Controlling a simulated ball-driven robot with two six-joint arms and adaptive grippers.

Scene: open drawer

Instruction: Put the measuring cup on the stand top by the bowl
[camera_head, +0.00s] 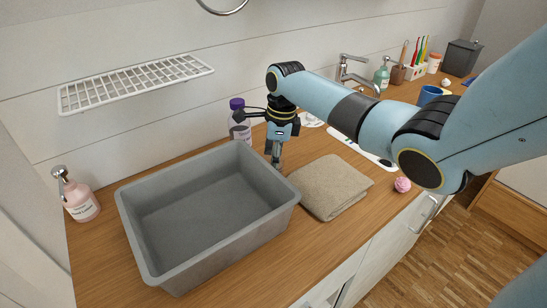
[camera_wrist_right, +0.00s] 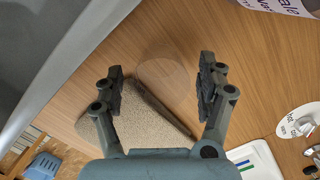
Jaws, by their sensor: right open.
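I cannot make out a measuring cup, a bowl or a stand for certain in either view. In the wrist view a faint, clear round outline (camera_wrist_right: 165,78) shows on the wooden counter between my fingers; I cannot tell what it is. My right gripper (camera_head: 274,160) points down over the counter, between the grey basin and the folded towel. In the wrist view its two fingers (camera_wrist_right: 160,88) are spread apart with nothing held between them. My left gripper is in neither view.
The grey basin (camera_head: 160,255) stands left of my gripper, the beige towel (camera_head: 332,186) to its right. A purple-capped bottle (camera_head: 238,118) stands behind. A pink soap bottle (camera_head: 80,198) is far left. A pink ball (camera_head: 402,184) lies near the front edge. A wire rack (camera_head: 135,82) is on the wall.

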